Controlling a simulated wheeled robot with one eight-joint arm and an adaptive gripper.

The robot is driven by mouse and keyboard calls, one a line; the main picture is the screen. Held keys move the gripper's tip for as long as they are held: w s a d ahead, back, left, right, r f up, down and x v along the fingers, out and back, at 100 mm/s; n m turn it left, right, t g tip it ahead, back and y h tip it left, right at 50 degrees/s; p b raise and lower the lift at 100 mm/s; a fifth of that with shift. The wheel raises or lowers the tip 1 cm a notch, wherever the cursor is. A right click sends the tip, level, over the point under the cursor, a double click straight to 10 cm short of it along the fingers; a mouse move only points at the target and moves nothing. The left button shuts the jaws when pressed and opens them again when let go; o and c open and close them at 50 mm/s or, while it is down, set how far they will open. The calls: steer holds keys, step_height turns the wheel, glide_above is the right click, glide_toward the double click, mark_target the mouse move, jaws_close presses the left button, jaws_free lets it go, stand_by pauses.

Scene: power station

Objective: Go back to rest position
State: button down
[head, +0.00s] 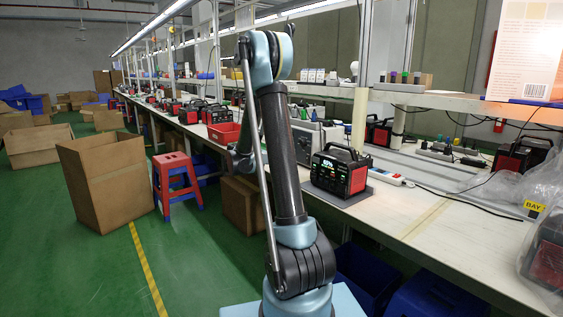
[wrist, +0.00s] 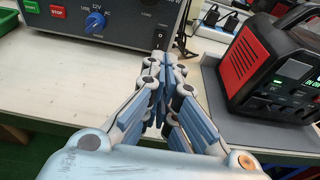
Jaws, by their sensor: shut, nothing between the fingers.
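My gripper (wrist: 164,66) shows in the wrist view with its fingers together and nothing between them. It is in front of a grey test box and to the left of a red and black power station (wrist: 262,70). In the head view my arm rises from the base and bends at the top, and my gripper is mostly hidden behind it. The power station also shows in the head view (head: 340,172), upright on a grey mat on the workbench, with its display lit.
The grey test box (wrist: 120,22) has a green START and a red STOP button. The long workbench (head: 440,215) runs along the right under a shelf. A red stool (head: 177,183) and an open carton (head: 105,180) stand left on the green floor. Blue bins sit under the bench.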

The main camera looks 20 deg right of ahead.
steer(key=s+a+m+g+y, duration=0.15)
steer(key=s+m+y, duration=0.65)
steer(key=s, duration=1.4)
steer(key=s+a+f+m+y, duration=0.2)
steer(key=s+a+f+m, duration=0.1)
steer(key=s, duration=0.5)
steer(key=s+a+f+m+g+y, duration=0.1)
steer(key=s+a+f+m+y, duration=0.1)
steer(key=s+m, duration=0.4)
steer(key=s+a+f+m+g+y, duration=0.1)
steer(key=s+a+f+m, duration=0.3)
steer(key=s, duration=0.6)
steer(key=shift+a+f+m+y, duration=0.25)
steer(key=shift+a+m+y, duration=0.3)
steer(key=shift+a, duration=0.7)
steer(key=shift+s, duration=0.15)
